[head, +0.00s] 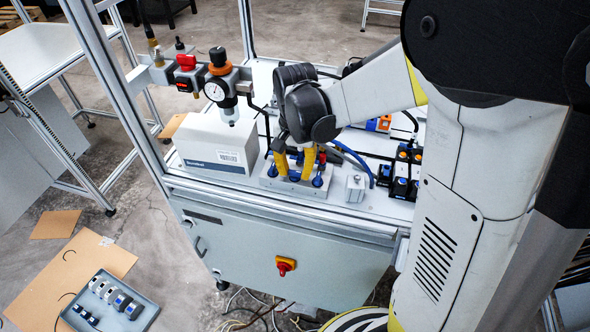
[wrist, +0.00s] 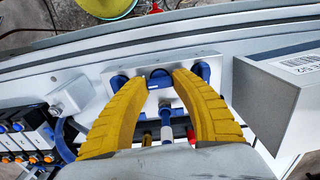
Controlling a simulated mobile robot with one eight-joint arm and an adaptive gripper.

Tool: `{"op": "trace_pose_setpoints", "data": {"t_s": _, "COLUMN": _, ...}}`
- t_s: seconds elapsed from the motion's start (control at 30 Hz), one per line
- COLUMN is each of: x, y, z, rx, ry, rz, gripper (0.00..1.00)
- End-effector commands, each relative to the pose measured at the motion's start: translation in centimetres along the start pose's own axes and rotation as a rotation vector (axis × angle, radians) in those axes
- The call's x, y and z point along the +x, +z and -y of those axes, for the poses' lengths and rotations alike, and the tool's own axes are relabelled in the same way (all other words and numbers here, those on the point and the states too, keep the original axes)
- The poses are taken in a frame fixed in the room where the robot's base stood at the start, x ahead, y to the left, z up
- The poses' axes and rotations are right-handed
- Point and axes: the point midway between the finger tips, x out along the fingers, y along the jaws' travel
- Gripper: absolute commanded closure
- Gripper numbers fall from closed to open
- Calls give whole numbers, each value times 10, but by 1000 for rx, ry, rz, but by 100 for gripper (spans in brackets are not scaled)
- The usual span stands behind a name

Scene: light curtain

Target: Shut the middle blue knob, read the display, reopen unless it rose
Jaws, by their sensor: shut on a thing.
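A pale metal block (head: 270,183) with blue knobs sits on the grey bench top. It also shows in the wrist view (wrist: 121,71). The left blue knob (wrist: 118,82) and the right blue knob (wrist: 203,71) stand free beside my fingers. My gripper (head: 295,174) points down over the block. In the wrist view its yellow fingers (wrist: 166,80) are shut on the middle blue knob (wrist: 160,74), which they partly cover. No readable display number shows in either view. The knob's turn angle cannot be made out.
A grey box (head: 218,143) stands close to the block's left. A pressure gauge (head: 215,91) hangs behind it. A small metal cube (head: 355,187) and black units with blue tops (head: 400,187) stand to the right. A frame post (head: 122,88) rises at the left.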

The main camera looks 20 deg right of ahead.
Motion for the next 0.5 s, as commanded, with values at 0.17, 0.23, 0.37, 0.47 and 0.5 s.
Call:
{"op": "trace_pose_setpoints", "data": {"t_s": 0.17, "x": 0, "y": 0, "z": 0, "rx": 38, "ry": 0, "rz": 0, "gripper": 98}}
{"op": "trace_pose_setpoints", "data": {"t_s": 0.23, "x": 0, "y": 0, "z": 0, "rx": 45, "ry": 0, "rz": 0, "gripper": 98}}
{"op": "trace_pose_setpoints", "data": {"t_s": 0.37, "x": 0, "y": 0, "z": 0, "rx": 48, "ry": 0, "rz": 0, "gripper": 98}}
{"op": "trace_pose_setpoints", "data": {"t_s": 0.47, "x": 0, "y": 0, "z": 0, "rx": 48, "ry": 0, "rz": 0, "gripper": 98}}
{"op": "trace_pose_setpoints", "data": {"t_s": 0.5, "x": 0, "y": 0, "z": 0, "rx": 48, "ry": 0, "rz": 0, "gripper": 98}}
